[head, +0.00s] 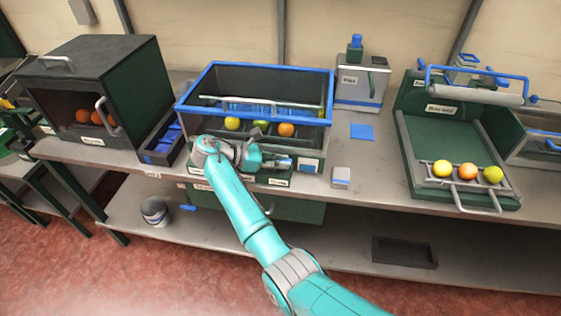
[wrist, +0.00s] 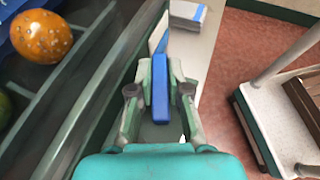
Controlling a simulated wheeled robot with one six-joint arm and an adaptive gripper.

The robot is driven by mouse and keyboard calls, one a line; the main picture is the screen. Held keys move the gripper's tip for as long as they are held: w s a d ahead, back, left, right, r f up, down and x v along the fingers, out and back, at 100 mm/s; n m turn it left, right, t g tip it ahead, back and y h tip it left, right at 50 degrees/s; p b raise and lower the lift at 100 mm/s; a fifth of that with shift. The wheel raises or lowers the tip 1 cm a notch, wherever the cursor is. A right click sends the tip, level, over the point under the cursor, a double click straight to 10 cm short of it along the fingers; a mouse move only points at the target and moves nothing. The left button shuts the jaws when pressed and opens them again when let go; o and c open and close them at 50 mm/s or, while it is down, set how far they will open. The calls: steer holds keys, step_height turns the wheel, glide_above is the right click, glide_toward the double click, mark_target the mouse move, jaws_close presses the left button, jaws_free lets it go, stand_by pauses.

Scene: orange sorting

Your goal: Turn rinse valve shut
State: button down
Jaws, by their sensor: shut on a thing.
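The rinse valve shows as a blue bar-shaped handle (wrist: 160,92) in the wrist view, lying lengthwise between my fingers. My gripper (wrist: 160,78) is shut on this handle, one finger on each side. In the head view my gripper (head: 279,162) is at the front face of the blue-rimmed rinse basin (head: 203,92), near its right end. The arm and gripper cover most of the valve there. The valve's body and stem are hidden.
Fruit lies in a row along the basin's front, including an orange (head: 286,130), which also shows in the wrist view (wrist: 41,37). A small white block (head: 341,177) stands to the right. A green tray (head: 425,150) holds three fruits. A dark cabinet (head: 140,85) stands left.

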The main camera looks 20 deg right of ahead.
steer(key=c, duration=1.4)
jaws_free()
steer(key=shift+n, duration=0.3)
